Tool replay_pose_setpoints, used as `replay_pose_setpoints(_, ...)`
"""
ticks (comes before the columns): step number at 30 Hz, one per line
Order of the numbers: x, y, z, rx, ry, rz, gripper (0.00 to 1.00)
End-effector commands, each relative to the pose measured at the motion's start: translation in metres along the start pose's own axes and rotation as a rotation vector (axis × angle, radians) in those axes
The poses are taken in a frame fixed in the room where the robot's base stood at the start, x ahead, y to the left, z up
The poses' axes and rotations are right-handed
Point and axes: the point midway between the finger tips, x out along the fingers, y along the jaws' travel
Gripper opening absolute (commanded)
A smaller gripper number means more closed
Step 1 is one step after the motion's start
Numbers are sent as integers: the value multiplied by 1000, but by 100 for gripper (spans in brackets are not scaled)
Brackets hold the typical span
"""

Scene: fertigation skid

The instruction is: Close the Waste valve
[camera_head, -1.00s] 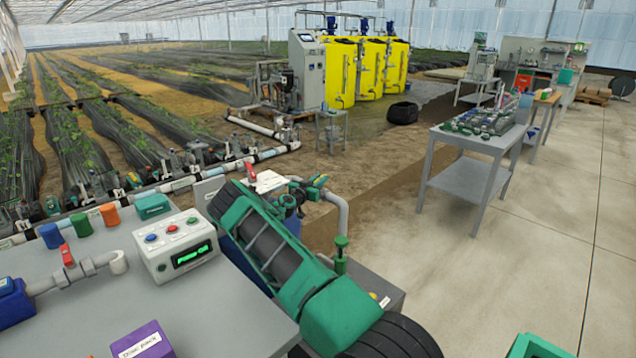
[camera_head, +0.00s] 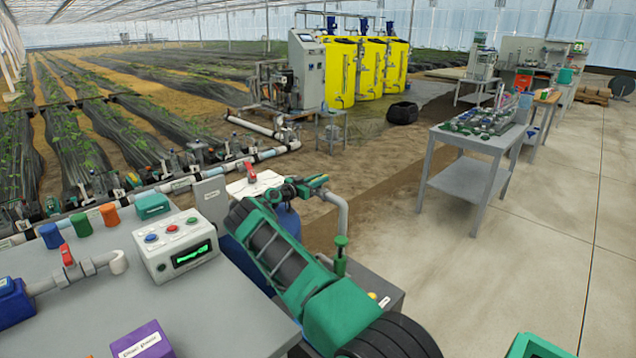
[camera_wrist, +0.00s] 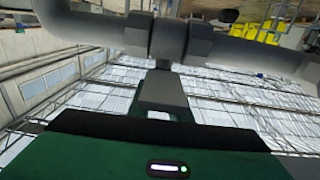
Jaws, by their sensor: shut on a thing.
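A grey pipe (camera_head: 342,212) with an elbow rises behind my green arm, with a valve (camera_head: 318,182) showing green and orange at its top. My gripper (camera_head: 300,188) is at this valve and shut on its handle. The handle is mostly hidden by the gripper, and I cannot read a Waste label or tell the handle's angle. In the wrist view the grey pipe (camera_wrist: 80,27) runs across the top, with a thicker fitting (camera_wrist: 167,38) in the middle. A grey finger of my gripper reaches up to this fitting.
A grey bench at the left holds a control box (camera_head: 180,246), a red-handled valve (camera_head: 67,256) and a purple box (camera_head: 142,345). Another red handle (camera_head: 250,172) stands left of my gripper.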

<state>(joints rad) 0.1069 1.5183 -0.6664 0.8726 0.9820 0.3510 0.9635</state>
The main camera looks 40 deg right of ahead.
Motion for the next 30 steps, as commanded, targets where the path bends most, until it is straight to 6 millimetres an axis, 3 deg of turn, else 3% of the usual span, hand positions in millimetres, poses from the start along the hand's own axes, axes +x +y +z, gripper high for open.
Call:
replay_pose_setpoints(5,-5,-8,-2,5,-1,-19,0)
replay_pose_setpoints(6,-5,-9,-2,5,-1,-20,20)
replay_pose_setpoints(8,-5,-9,-2,5,-1,-20,33)
replay_pose_setpoints(20,-3,-5,-7,3,-1,-11,33)
replay_pose_setpoints(26,-5,-10,-39,7,-1,-16,33)
replay_pose_setpoints(30,-30,-10,-54,3,-3,-18,33)
